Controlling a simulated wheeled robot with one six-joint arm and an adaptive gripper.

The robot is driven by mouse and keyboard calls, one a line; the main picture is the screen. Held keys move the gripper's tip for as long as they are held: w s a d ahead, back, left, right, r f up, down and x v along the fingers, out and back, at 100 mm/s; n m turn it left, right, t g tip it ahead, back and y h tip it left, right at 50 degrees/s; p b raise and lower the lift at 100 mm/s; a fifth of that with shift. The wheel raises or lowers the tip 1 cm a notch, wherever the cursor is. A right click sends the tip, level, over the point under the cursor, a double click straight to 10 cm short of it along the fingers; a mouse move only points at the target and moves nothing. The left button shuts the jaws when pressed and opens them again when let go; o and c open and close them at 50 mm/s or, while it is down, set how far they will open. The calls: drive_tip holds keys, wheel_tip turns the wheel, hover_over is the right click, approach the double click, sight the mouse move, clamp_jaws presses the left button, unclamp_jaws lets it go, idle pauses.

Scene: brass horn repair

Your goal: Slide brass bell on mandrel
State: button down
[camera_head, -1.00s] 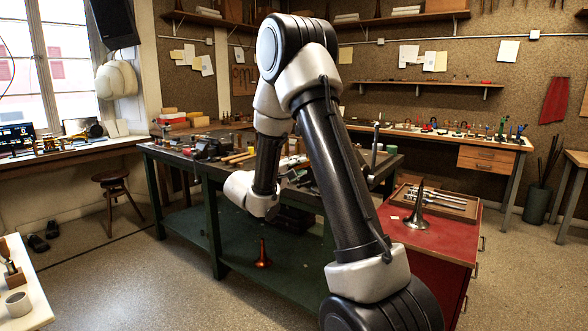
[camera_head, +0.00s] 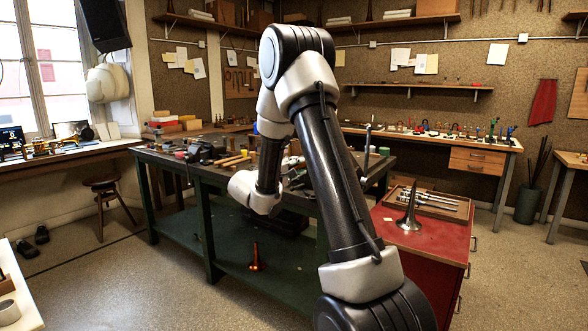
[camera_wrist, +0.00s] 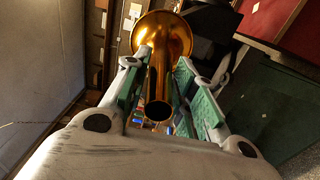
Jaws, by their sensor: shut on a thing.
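In the wrist view a brass bell (camera_wrist: 175,37) is held between the green-padded fingers of my gripper (camera_wrist: 163,60). The fingers are shut on its narrow tube, whose open end faces the camera, and the wide flare points away. A grey steel mandrel (camera_head: 409,212), a tapering spike on a wide flared base, stands upright on the red cabinet top (camera_head: 424,239) at the right of the head view. The bell is apart from the mandrel. In the head view my gripper's fingers are not clear below my wrist.
A tray of tools (camera_head: 440,203) lies close behind the mandrel. A green workbench (camera_head: 208,170) with clutter on top stands left of the cabinet. An orange horn-like shape (camera_head: 254,259) shows against its lower shelf; I cannot tell whether it is the held bell.

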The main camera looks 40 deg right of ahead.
drive_tip(key=shift+w+d, duration=0.15)
drive_tip(key=shift+d, duration=0.3)
drive_tip(key=c, duration=1.1)
unclamp_jaws()
drive_tip(key=v, duration=1.2)
